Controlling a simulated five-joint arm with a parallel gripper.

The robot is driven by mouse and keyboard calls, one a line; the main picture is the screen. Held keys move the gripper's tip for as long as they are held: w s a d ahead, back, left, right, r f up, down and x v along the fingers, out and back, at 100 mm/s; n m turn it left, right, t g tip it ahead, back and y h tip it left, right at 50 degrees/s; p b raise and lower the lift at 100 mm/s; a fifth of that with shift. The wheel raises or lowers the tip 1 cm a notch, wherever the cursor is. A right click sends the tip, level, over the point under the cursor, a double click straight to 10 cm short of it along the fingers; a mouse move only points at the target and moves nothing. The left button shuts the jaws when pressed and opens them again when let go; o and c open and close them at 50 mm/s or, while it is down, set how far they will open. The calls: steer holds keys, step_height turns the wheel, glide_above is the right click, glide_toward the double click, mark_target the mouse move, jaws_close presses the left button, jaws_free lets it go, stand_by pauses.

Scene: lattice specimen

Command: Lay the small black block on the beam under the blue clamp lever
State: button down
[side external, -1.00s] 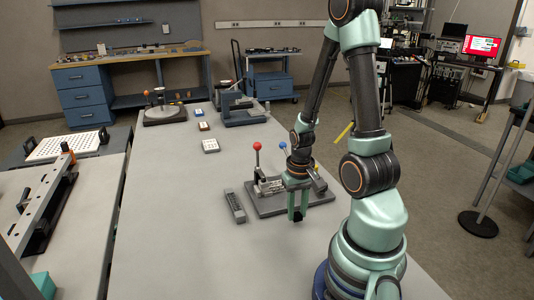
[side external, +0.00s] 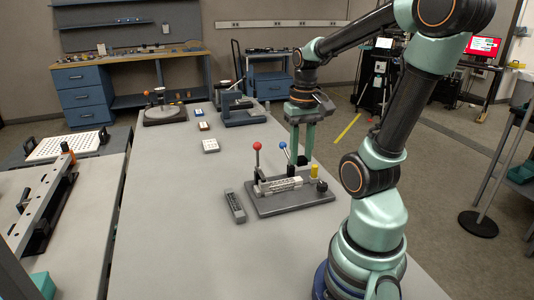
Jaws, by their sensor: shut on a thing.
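My gripper (side external: 302,158) points down over the back right of the grey fixture plate (side external: 270,208), close to the blue clamp lever (side external: 283,146). It is shut on the small black block, which is hard to make out between the fingertips against the dark clamp parts. The blue-knobbed lever stands tilted, just left of the fingers. The pale beam (side external: 280,186) lies along the plate, below and left of the fingertips. A red-knobbed lever (side external: 257,147) stands upright at the beam's left. Whether the block touches anything cannot be told.
A yellow cylinder (side external: 314,171) and a black knob (side external: 322,186) are on the plate's right side. A dark grey slotted piece (side external: 235,206) lies left of the plate. A small white-topped box (side external: 210,146) is farther back. The table's front left is clear.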

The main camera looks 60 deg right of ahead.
steer(key=shift+w+d+r, duration=0.15)
steer(key=shift+d, duration=0.05)
steer(key=w+d+f, duration=0.3)
steer(key=d+f, duration=0.1)
steer(key=d, duration=0.3)
glide_above(298, 179)
steer(key=f, duration=0.5)
steer(key=shift+a+f, duration=0.1)
steer(key=shift+a, duration=0.25)
steer(key=shift+d+f, duration=0.4)
steer(key=shift+f, duration=2.15)
steer(key=shift+f, duration=0.45)
steer(key=c, duration=0.5)
jaws_free()
steer(key=shift+c, duration=0.2)
steer(key=o, duration=0.5)
